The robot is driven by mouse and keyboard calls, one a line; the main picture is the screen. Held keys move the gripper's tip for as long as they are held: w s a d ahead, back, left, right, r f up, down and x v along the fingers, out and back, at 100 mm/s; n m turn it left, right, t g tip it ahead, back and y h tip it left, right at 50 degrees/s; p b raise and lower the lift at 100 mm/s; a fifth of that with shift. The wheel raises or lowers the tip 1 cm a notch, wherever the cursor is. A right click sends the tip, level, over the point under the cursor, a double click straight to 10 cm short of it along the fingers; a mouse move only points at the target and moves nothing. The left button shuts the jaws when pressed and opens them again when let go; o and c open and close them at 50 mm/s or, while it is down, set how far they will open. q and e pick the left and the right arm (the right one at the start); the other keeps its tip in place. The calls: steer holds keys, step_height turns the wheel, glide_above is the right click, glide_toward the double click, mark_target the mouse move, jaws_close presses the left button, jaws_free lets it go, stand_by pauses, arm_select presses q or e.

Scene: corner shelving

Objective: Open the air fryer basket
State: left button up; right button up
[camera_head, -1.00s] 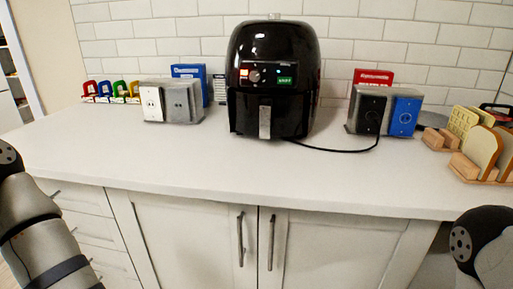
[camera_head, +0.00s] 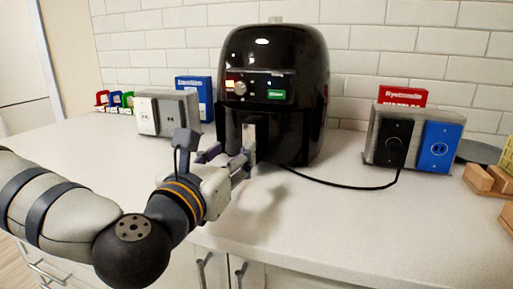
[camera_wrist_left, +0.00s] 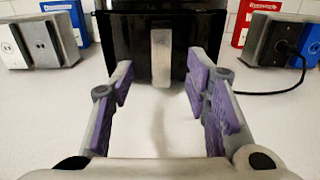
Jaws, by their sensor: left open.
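The black air fryer (camera_head: 272,85) stands upright on the white counter against the tiled wall, with a lit panel on its upper front. Its basket front, with a grey vertical handle (camera_head: 249,140), looks closed. The handle also shows in the left wrist view (camera_wrist_left: 161,57), straight ahead and between the lines of my fingers. My left gripper (camera_head: 236,160) is in front of the handle, and in the wrist view its purple-padded fingers (camera_wrist_left: 162,95) are spread with nothing between them. In the head view the fingers partly overlap the handle's lower end. My right gripper is not in view.
A grey outlet box (camera_head: 165,112) and blue box (camera_head: 196,97) stand left of the fryer. Another outlet block (camera_head: 410,140) and a red box (camera_head: 402,96) stand right. A black cord (camera_head: 335,184) crosses the counter. The front counter (camera_head: 330,230) is clear.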

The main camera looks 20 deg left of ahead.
mark_target(250, 137)
arm_select(q)
steer(key=w, duration=0.6)
steer(key=w+p, duration=0.1)
steer(key=w, duration=0.2)
steer(key=shift+w+d+f, duration=0.15)
steer(key=shift+w+d, duration=0.1)
steer(key=shift+w, duration=0.15)
steer(key=shift+c, duration=0.5)
jaws_close()
